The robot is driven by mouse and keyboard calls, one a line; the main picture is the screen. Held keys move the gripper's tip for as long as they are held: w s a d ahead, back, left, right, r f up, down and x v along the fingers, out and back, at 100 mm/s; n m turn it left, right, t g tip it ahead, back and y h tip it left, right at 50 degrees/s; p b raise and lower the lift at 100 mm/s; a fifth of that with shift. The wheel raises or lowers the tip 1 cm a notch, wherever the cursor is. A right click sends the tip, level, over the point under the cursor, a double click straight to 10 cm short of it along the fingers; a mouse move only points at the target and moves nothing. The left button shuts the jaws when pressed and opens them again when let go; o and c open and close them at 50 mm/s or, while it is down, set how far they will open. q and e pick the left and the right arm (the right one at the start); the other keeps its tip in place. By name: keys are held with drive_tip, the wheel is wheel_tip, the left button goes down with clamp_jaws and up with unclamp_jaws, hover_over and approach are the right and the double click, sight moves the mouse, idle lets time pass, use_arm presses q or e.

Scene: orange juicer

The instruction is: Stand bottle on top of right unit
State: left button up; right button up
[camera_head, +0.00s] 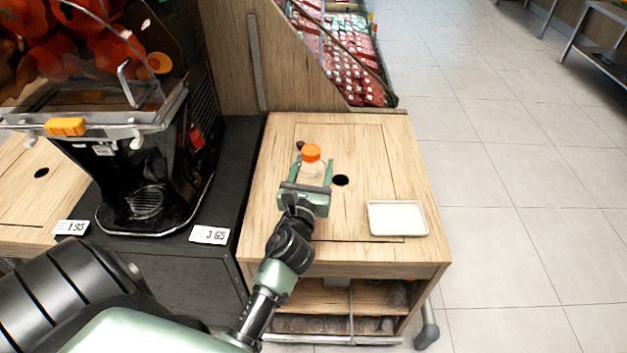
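A clear bottle with an orange cap (311,153) stands upright, apparently on the wooden top of the right unit (376,150). My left gripper (307,172) is low over that top, with its green fingers on either side of the bottle. The fingers look spread wider than the bottle, with a gap on the left side; contact on the right side is hard to tell. The gripper's palm hides the bottle's lower part. My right gripper is not in view.
A white tray (397,218) lies at the unit's front right. A dark round hole (340,180) is just right of the gripper. The black juicer (150,170) stands to the left. The unit's back right top is clear.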

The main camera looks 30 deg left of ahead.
use_arm(q)
drive_tip(key=shift+f+b, duration=0.6)
drive_tip(key=shift+f, duration=1)
drive_tip(key=shift+f, duration=0.2)
drive_tip(key=o, duration=1.3)
drive_tip(key=shift+o, duration=0.2)
drive_tip(key=shift+r, duration=0.25)
